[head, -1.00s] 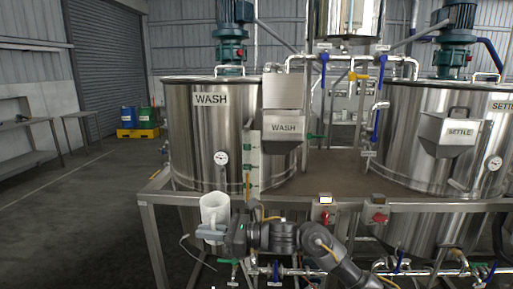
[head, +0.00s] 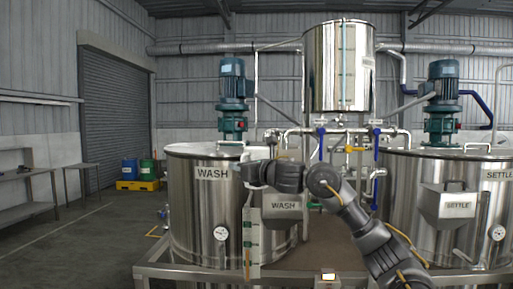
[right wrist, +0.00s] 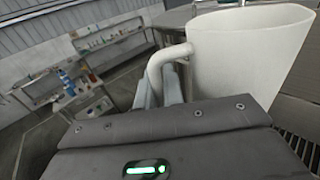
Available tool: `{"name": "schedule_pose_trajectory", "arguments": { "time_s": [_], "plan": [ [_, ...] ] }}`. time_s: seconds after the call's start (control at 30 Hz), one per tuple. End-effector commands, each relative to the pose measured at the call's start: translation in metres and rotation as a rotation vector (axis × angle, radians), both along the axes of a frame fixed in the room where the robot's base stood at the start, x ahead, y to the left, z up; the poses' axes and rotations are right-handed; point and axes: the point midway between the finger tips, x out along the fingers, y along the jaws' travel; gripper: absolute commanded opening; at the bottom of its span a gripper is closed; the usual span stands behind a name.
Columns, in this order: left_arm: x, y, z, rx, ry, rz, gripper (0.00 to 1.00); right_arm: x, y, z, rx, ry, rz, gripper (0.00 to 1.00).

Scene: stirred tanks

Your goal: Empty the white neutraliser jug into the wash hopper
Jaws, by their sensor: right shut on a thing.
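The white jug (right wrist: 245,55) fills the upper right of the right wrist view, its rim at the top and its body roughly upright. My right gripper (right wrist: 172,85) is shut on the jug's handle (right wrist: 160,68). In the head view my right gripper (head: 252,172) is raised in front of the WASH tank's upper front, and a little of the white jug (head: 259,153) shows above it. The wash hopper (head: 284,208) is on the tank front, below and right of the gripper; my arm hides its upper part. The jug's contents are hidden. My left gripper is not in view.
The WASH tank (head: 200,215) has a dial gauge and a level strip (head: 252,240) beside the hopper. The SETTLE tank (head: 410,195) with its hopper (head: 450,205) stands right. Pipes and blue valves (head: 321,140) run between the tanks. A frame rail (head: 210,274) crosses the front.

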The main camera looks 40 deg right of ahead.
Motion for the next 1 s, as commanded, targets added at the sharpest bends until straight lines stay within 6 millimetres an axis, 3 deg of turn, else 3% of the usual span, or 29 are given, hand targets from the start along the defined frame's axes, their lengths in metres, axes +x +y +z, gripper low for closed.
{"name": "schedule_pose_trajectory", "arguments": {
  "time_s": [0.03,0.13,0.33,0.67,1.0],
  "plan": [
    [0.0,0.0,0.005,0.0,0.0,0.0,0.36,0.001,-0.015,0.015,0.0,-0.005,-0.049,0.0],
    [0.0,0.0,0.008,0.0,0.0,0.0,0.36,0.003,-0.038,0.028,0.0,-0.005,-0.127,0.0],
    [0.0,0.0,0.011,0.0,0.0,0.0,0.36,0.003,-0.064,0.041,0.0,-0.003,-0.211,0.0],
    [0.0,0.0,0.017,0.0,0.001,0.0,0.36,0.003,-0.066,0.045,0.046,0.008,-0.223,0.0],
    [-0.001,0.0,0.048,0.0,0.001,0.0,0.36,0.002,-0.056,0.059,0.455,0.107,-0.216,0.0]
  ]
}}
